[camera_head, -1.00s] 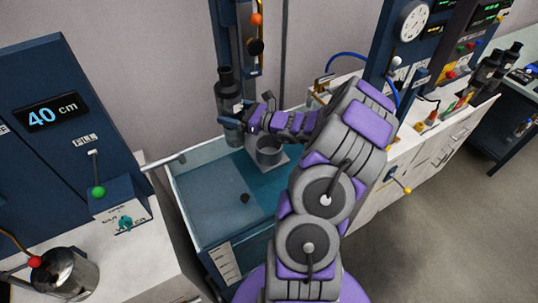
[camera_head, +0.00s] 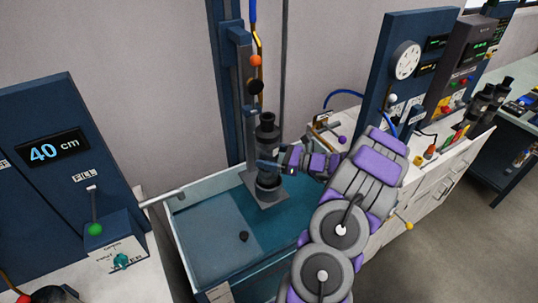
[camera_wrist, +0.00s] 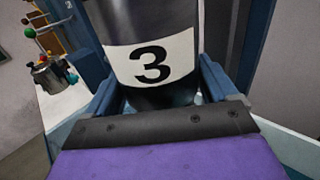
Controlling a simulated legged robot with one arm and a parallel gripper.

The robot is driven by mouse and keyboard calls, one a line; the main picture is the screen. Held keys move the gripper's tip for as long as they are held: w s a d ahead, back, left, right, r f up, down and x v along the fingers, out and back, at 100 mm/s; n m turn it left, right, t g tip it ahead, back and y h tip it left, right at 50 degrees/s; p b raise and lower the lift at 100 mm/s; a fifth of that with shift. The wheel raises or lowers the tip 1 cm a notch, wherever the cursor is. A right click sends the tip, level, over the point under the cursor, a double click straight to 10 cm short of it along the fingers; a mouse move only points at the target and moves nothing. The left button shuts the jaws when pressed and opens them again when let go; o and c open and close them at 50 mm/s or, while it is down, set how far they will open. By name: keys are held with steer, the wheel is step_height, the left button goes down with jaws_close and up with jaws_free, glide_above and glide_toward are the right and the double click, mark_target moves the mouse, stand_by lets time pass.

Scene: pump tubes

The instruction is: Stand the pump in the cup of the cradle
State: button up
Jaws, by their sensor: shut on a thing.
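The pump (camera_head: 267,132) is a dark upright cylinder with a narrower neck; its white label with a black 3 fills the middle of the wrist view (camera_wrist: 152,62). My gripper (camera_head: 268,164) is shut on the pump's lower body, with a blue finger on each side in the wrist view (camera_wrist: 158,90). The cradle's grey cup (camera_head: 268,194) stands on a square plate at the foot of the blue column. The pump is lined up over the cup, its lower end at the cup's mouth. I cannot tell how far down inside it is.
The cradle stands in a water tank (camera_head: 200,235) with a small dark round thing (camera_head: 243,236) on its floor. A blue column (camera_head: 222,80) rises behind it. A 40 cm display panel (camera_head: 52,151) stands left; a bench with instruments (camera_head: 440,150) stands right.

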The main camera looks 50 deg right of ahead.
steer(key=shift+d+f+b, duration=0.1)
steer(key=shift+f+b, duration=0.4)
steer(key=shift+f, duration=2.1)
steer(key=o, duration=1.9)
steer(key=shift+c, duration=0.2)
steer(key=shift+s, duration=0.1)
steer(key=p+v, duration=0.1)
steer(key=v, duration=1.1)
steer(key=shift+p, duration=0.4)
steer(key=shift+f, duration=0.1)
